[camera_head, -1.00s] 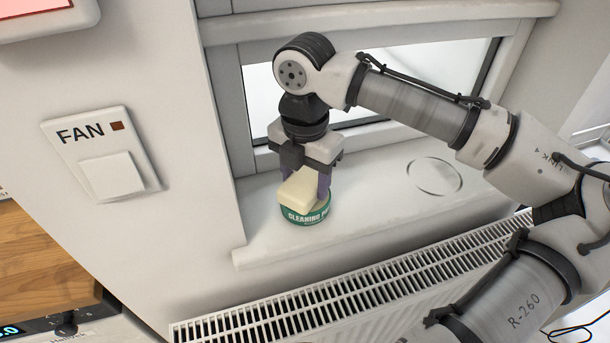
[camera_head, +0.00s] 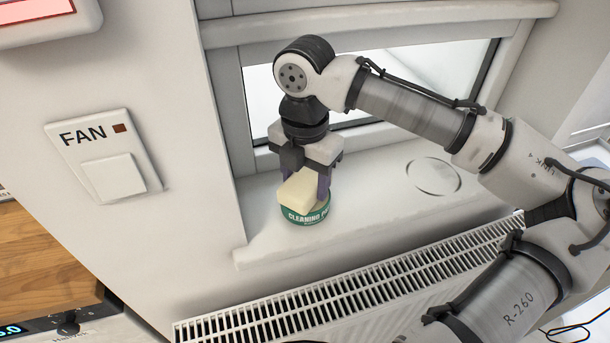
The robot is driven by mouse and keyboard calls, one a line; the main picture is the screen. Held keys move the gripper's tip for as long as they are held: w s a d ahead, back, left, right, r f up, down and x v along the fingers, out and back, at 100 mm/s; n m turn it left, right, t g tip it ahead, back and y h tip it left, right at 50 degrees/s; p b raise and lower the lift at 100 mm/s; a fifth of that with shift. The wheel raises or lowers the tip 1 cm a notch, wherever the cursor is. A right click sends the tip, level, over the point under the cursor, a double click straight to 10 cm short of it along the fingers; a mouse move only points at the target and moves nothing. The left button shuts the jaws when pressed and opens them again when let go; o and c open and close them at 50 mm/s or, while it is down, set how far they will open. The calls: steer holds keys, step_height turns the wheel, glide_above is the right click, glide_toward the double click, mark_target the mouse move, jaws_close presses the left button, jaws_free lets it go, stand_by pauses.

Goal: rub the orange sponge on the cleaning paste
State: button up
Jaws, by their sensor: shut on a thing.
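The cleaning paste (camera_head: 306,215) is a round green tin with white lettering, standing on the white window sill. A pale cream sponge (camera_head: 299,193) sits right over the tin's top and hides it. It looks cream, not orange. My gripper (camera_head: 305,183) points down from above and is shut on this sponge, with its purple fingers at the sponge's sides. The sponge appears to touch the tin, but the contact itself is hidden. No orange sponge shows in this view.
The window sill (camera_head: 385,205) is clear to the right, with a faint ring mark (camera_head: 434,176) on it. A radiator (camera_head: 350,280) runs below the sill. The window frame (camera_head: 225,90) stands close behind. A FAN switch (camera_head: 108,160) is on the wall at left.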

mark_target(305, 181)
stand_by(0.5)
step_height(305, 181, up, 7)
steer(key=p, duration=0.7)
steer(key=shift+f, duration=0.1)
stand_by(0.5)
step_height(305, 181, down, 7)
steer(key=b, duration=0.7)
steer(key=shift+r, duration=0.2)
